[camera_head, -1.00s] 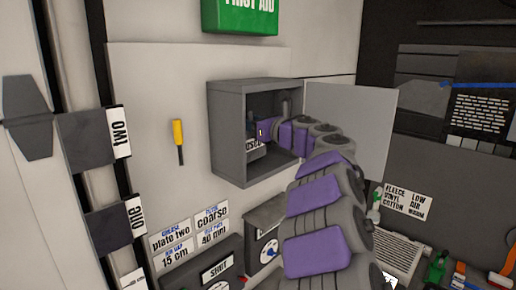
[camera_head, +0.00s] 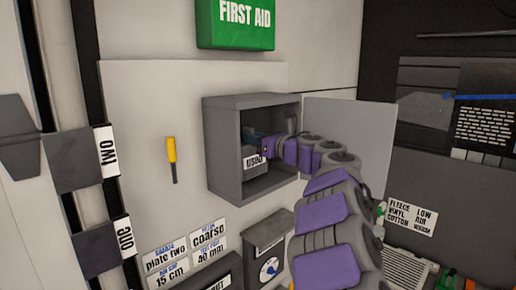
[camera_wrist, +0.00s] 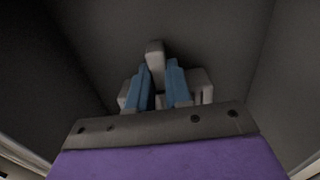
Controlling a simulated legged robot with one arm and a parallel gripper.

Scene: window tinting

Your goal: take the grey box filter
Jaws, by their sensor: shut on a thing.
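The open grey wall box (camera_head: 226,150) hangs on the pale panel in the head view. My gripper (camera_wrist: 160,72) reaches into it from the right. Its two blue fingers are shut on a light grey block, the filter (camera_wrist: 155,52), which stands up between the fingertips in the wrist view. The lower part of the filter is hidden by the fingers. In the head view the blue fingers show small inside the box, above a pale piece with a partly readable label (camera_head: 253,161). I cannot tell whether that labelled piece is the filter.
The box's door (camera_head: 350,135) stands open to the right, behind my arm. The box walls are close on both sides. A yellow-handled tool (camera_head: 171,152) hangs left of the box. A green first aid box (camera_head: 236,24) is above, and a dial unit (camera_head: 268,248) is below.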

